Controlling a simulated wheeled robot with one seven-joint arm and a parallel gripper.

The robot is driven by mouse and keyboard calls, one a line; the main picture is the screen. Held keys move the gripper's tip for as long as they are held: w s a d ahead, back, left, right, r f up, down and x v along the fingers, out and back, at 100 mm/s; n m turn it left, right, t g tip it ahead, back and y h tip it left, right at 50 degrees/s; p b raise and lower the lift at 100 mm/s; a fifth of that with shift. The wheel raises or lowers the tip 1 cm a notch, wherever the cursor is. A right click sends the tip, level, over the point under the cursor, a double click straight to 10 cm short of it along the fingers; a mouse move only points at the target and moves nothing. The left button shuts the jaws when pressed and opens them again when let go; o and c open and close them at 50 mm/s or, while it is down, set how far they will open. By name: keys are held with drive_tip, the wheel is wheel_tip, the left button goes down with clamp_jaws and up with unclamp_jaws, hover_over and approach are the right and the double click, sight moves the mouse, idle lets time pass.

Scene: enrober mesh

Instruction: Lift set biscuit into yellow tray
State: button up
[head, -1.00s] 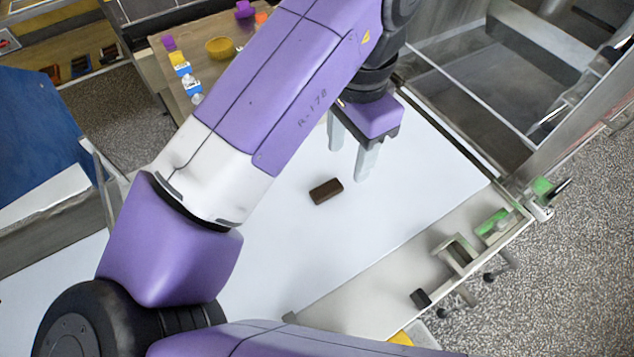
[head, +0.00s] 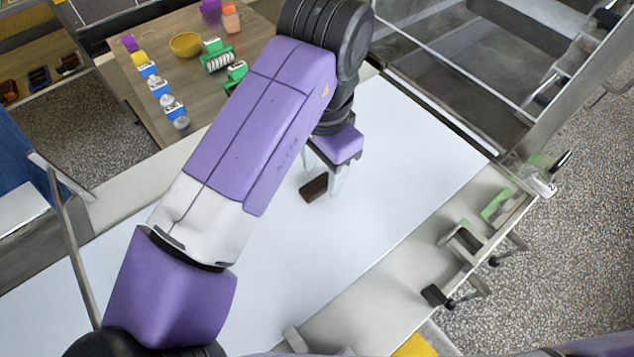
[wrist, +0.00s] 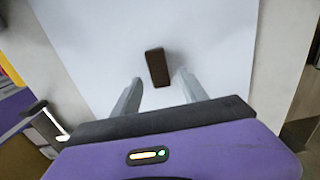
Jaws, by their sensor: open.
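The set biscuit (head: 313,188) is a dark brown bar lying on the white belt surface (head: 400,200). It also shows in the wrist view (wrist: 157,67), ahead of and between my two fingertips. My gripper (head: 323,178) is open and empty, its fingers pointing down close beside the biscuit. In the wrist view my gripper (wrist: 160,78) has one finger on each side of the biscuit's near end, with gaps on both sides. A yellow piece (head: 415,346) is cut off by the bottom edge of the head view; I cannot tell if it is the yellow tray.
A wooden table (head: 190,105) at the back left carries a yellow bowl (head: 186,44), green rollers (head: 219,58) and small bottles. A metal side rail (head: 400,275) with clamps (head: 463,243) runs along the right of the belt. The belt around the biscuit is clear.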

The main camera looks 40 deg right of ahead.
drive_tip(key=shift+f, duration=0.95)
drive_tip(key=c, duration=1.1)
drive_tip(key=shift+r, duration=0.15)
